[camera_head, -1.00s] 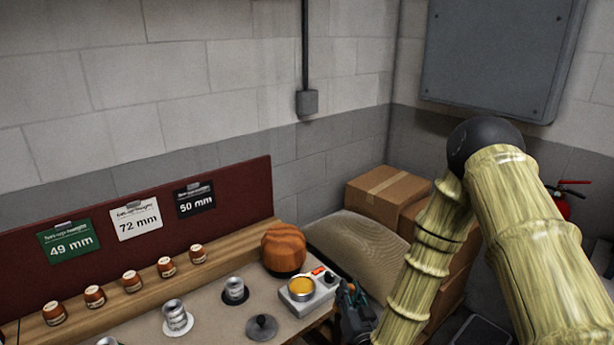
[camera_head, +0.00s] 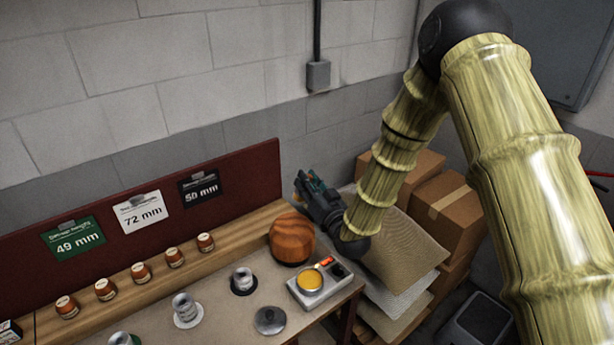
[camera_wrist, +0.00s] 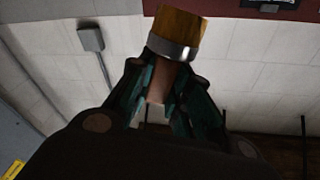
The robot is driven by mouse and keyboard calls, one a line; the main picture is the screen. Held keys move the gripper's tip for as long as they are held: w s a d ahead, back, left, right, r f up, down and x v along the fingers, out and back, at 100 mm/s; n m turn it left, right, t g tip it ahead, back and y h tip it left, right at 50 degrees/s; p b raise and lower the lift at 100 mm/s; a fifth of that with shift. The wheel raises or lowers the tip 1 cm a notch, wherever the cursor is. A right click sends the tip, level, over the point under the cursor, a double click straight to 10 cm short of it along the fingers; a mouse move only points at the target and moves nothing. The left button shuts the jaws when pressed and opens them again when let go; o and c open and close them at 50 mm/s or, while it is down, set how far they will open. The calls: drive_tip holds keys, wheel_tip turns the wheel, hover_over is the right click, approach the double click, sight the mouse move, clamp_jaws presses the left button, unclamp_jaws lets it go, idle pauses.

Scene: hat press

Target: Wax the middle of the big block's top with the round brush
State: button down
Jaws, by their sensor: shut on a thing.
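The big block (camera_head: 292,238) is a round-topped, orange-brown wooden block with a dark base, standing on the bench near its right end. My gripper (camera_head: 308,187) is above and just behind the block in the head view. In the wrist view my gripper (camera_wrist: 166,85) is shut on the handle of the round brush (camera_wrist: 176,32), which has tan bristles and a metal ferrule. The bristles point away from the gripper. An open tin of yellow wax (camera_head: 310,281) sits on a grey tray (camera_head: 326,297) in front of the block.
A grey lid (camera_head: 270,320) lies left of the tray. Metal weights (camera_head: 242,279) stand on round pads. Several small brown jars (camera_head: 140,272) line the wooden ledge (camera_head: 225,235) before the red board (camera_head: 90,235). Sacks (camera_head: 405,255) and cardboard boxes (camera_head: 450,220) are at right.

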drive_tip(key=shift+d+f+b, duration=0.15)
drive_tip(key=shift+f+b, duration=0.2)
drive_tip(key=shift+f, duration=0.5)
drive_tip(key=shift+f+b, duration=0.5)
drive_tip(key=shift+f, duration=1.1)
